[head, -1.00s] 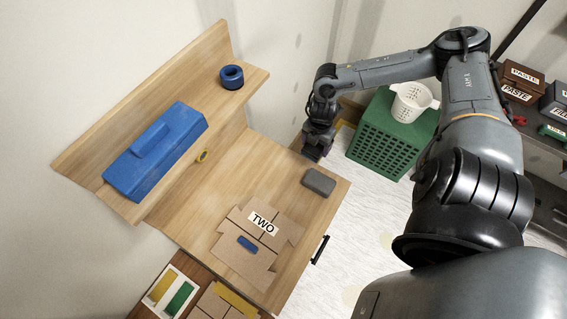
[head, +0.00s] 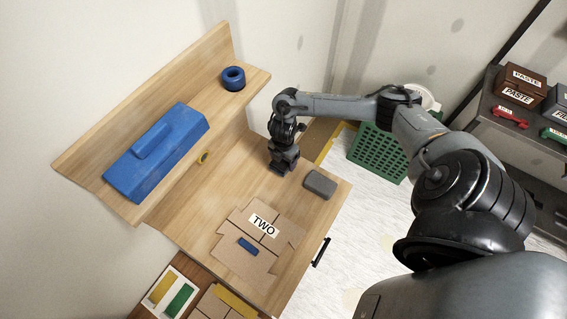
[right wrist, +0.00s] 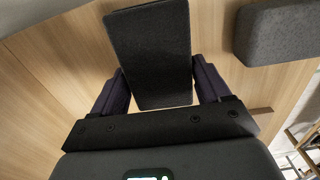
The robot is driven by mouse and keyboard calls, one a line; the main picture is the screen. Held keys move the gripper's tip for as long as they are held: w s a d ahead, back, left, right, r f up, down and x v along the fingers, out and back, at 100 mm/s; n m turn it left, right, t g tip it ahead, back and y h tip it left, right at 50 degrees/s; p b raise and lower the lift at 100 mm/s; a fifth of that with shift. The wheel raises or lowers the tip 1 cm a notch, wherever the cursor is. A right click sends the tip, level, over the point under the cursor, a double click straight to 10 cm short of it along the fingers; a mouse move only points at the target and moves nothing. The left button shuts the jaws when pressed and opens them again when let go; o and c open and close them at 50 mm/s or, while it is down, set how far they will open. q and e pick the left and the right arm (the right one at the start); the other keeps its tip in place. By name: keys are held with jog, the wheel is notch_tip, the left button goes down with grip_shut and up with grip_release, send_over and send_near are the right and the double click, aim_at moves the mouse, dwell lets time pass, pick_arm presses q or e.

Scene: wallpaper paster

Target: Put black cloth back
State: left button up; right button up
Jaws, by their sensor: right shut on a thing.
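The black cloth (right wrist: 152,50) is a dark, flat, block-like piece in the right wrist view. It sits between the two dark purple fingers of my right gripper (right wrist: 160,88), which is shut on it. In the head view my right gripper (head: 283,168) is over the back right part of the wooden desk (head: 195,215). The cloth cannot be told apart from the dark gripper there. My left gripper is not in view.
A grey block (head: 320,184) lies on the desk beside my right gripper; it also shows in the right wrist view (right wrist: 278,32). A cardboard piece marked TWO (head: 238,265) lies in front. A blue toolbox (head: 160,160) and blue tape roll (head: 233,78) are on the shelf. A green crate (head: 378,155) stands right.

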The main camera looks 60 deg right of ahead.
aim_at(284, 164)
jog(key=shift+f, duration=0.75)
jog(key=shift+s+f+p, duration=0.1)
jog(key=shift+f+p, duration=0.2)
jog(key=shift+f, duration=0.5)
jog(key=shift+f, duration=0.15)
jog(key=o, duration=1)
jog(key=shift+o, duration=0.2)
